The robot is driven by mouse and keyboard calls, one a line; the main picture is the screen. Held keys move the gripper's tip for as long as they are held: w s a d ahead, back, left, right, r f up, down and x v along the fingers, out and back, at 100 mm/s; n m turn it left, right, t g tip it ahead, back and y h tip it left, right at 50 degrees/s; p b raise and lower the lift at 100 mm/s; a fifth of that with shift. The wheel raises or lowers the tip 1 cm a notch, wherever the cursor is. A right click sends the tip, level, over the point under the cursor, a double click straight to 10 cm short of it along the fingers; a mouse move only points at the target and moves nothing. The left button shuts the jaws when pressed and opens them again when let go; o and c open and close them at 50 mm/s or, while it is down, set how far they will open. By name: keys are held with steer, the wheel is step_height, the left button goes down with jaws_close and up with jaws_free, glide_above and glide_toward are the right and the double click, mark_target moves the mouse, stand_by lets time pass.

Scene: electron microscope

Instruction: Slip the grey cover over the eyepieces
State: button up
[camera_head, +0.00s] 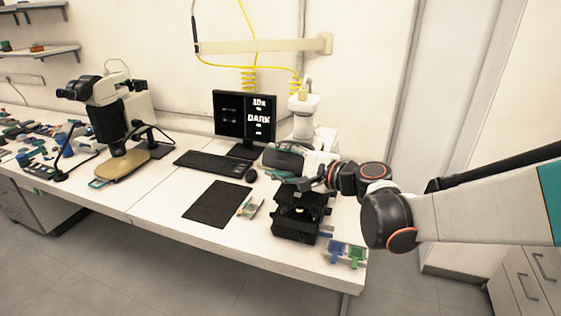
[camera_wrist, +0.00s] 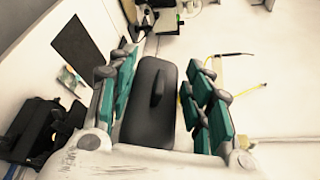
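The grey cover (camera_wrist: 152,104) is a dark, rounded box with a raised grip on top.
A monitor (camera_head: 245,117), keyboard (camera_head: 211,162) and mouse (camera_head: 251,175) stand left of the microscope. A black mat (camera_head: 219,204) lies in front. Blue and green pieces (camera_head: 345,253) lie by the bench's front right corner. Another microscope (camera_head: 118,110) stands at left. Yellow coiled hoses hang behind.

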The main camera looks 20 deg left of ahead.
steer(key=o, duration=0.3)
steer(key=s+d+f+n+h, duration=0.2)
steer(key=s+d+h, duration=0.3)
steer(key=s+d, duration=0.3)
steer(key=s+d+f+n+h, duration=0.2)
steer(key=s+d+n+h, duration=0.2)
steer(key=s+d, duration=0.5)
steer(key=s+d+f+n+h, duration=0.2)
steer(key=s+d+h, duration=0.3)
steer(key=d, duration=1.5)
steer(key=s+n, duration=0.1)
steer(key=s, duration=0.2)
steer(key=shift+s+f+n+h, duration=0.25)
steer(key=shift+f+n+h, duration=0.05)
